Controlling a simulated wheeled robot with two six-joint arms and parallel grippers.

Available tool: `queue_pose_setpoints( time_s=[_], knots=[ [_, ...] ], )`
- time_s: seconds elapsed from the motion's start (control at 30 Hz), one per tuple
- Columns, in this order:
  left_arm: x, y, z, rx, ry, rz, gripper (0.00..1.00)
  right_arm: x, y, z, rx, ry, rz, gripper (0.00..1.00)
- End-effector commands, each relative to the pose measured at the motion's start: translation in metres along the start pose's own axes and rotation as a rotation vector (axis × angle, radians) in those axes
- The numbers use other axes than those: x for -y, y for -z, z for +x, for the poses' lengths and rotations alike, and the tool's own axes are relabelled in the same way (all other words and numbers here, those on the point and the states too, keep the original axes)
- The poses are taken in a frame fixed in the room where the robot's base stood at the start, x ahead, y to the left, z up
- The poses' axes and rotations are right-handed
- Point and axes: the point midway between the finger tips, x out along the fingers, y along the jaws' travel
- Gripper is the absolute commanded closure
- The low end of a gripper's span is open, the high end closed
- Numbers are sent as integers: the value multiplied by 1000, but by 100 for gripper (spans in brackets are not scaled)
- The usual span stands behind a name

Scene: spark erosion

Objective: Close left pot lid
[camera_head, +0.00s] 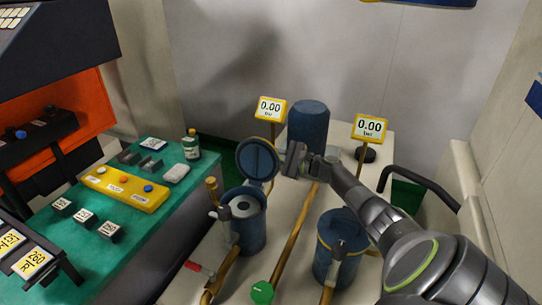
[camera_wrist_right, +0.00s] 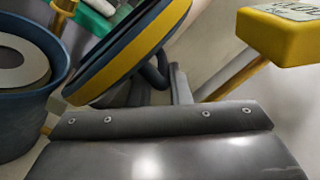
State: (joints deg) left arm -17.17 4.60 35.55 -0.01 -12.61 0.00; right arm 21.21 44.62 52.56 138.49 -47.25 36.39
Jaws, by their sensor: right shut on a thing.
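The left pot (camera_head: 248,236) is a blue cylinder with its top open, showing a pale ring inside. Its round blue lid (camera_head: 257,160) stands raised and tilted up behind the opening. In the right wrist view the lid (camera_wrist_right: 130,58) shows a blue and yellow rim, with the open pot (camera_wrist_right: 22,110) at the left. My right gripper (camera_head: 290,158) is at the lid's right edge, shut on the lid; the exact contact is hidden. My left gripper is not in view.
The right pot (camera_head: 325,262) has its lid down. Two yellow gauges (camera_head: 270,109) (camera_head: 369,128) reading 0.00 stand behind, beside a blue cylinder (camera_head: 308,130). Copper pipes cross the pale bench. A green counter (camera_head: 170,195) with a yellow button panel (camera_head: 125,188) lies left.

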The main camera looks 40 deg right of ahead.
Motion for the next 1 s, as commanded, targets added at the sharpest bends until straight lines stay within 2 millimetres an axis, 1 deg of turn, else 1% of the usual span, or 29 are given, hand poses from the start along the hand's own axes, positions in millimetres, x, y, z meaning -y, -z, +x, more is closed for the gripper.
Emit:
queue_pose_setpoints(
  time_s=[0.03, 0.27, 0.53, 0.8, 1.0],
  knots=[
    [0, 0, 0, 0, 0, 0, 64, 8, -6, 2, 9, 8, -11, 100],
    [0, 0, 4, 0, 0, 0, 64, 7, -13, 2, 13, 10, -69, 100],
    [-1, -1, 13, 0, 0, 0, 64, 3, -30, 2, 14, 11, -222, 100],
    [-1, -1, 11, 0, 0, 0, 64, -4, -50, 2, 14, 11, -213, 100],
    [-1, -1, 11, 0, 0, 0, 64, -10, -59, 2, 15, 11, -211, 100]
  ],
)
